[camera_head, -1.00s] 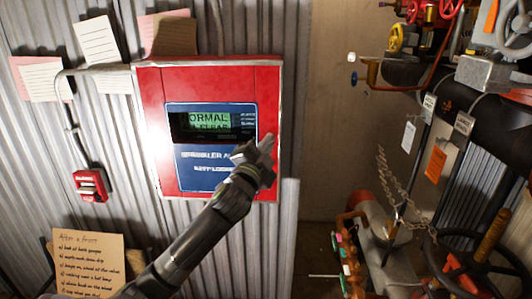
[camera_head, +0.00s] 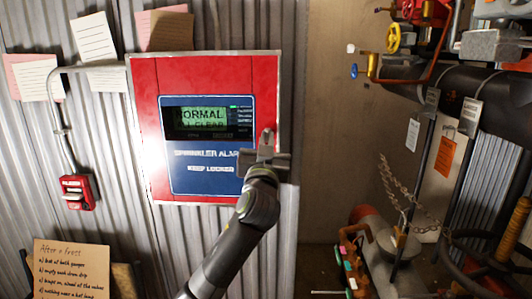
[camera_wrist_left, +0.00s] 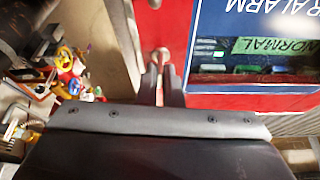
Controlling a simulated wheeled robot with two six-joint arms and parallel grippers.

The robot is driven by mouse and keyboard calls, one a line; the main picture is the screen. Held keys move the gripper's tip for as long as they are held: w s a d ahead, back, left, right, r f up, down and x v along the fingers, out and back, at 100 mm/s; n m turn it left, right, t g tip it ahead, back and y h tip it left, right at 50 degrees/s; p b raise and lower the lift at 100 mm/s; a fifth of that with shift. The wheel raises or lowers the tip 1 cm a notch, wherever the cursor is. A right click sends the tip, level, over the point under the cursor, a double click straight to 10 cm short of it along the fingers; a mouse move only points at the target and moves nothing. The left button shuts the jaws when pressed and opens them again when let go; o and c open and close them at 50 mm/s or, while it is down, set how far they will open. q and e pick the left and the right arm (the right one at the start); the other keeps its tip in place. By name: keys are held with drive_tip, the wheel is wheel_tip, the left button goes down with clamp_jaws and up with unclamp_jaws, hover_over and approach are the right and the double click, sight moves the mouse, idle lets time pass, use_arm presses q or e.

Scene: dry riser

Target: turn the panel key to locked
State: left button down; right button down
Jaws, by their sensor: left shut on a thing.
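The red alarm panel (camera_head: 205,75) hangs on the corrugated wall. Its display (camera_head: 205,117) reads NORMAL, ALL CLEAR, and the blue plate below says KEEP LOCKED. My left gripper (camera_head: 266,145) is at the panel's lower right side, beside the blue plate. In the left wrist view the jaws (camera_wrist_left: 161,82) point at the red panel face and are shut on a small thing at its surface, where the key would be. A small pale metal piece (camera_wrist_left: 160,54) shows at the fingertips. The jaws largely hide the key, so its angle cannot be told. My right gripper is not in view.
A small red call box (camera_head: 77,192) with conduit is left of the panel. Paper notes (camera_head: 98,40) are above, and a handwritten card (camera_head: 72,268) is at lower left. Pipes, valves and a chain (camera_head: 405,195) fill the right. Bare wall (camera_head: 330,130) lies between.

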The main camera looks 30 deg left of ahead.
use_arm(q)
drive_tip(key=shift+f+n+g+y+b, duration=0.1)
drive_tip(key=shift+n+g+y+b, duration=0.35)
drive_tip(key=shift+n, duration=0.65)
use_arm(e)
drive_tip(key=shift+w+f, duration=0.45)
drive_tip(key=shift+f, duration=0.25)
use_arm(q)
drive_tip(key=shift+w, duration=0.1)
drive_tip(key=c, duration=1.6)
unclamp_jaws()
drive_tip(key=shift+c, duration=0.2)
drive_tip(key=shift+o, duration=0.2)
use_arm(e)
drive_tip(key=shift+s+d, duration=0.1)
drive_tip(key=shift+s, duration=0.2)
use_arm(q)
drive_tip(key=shift+d, duration=0.1)
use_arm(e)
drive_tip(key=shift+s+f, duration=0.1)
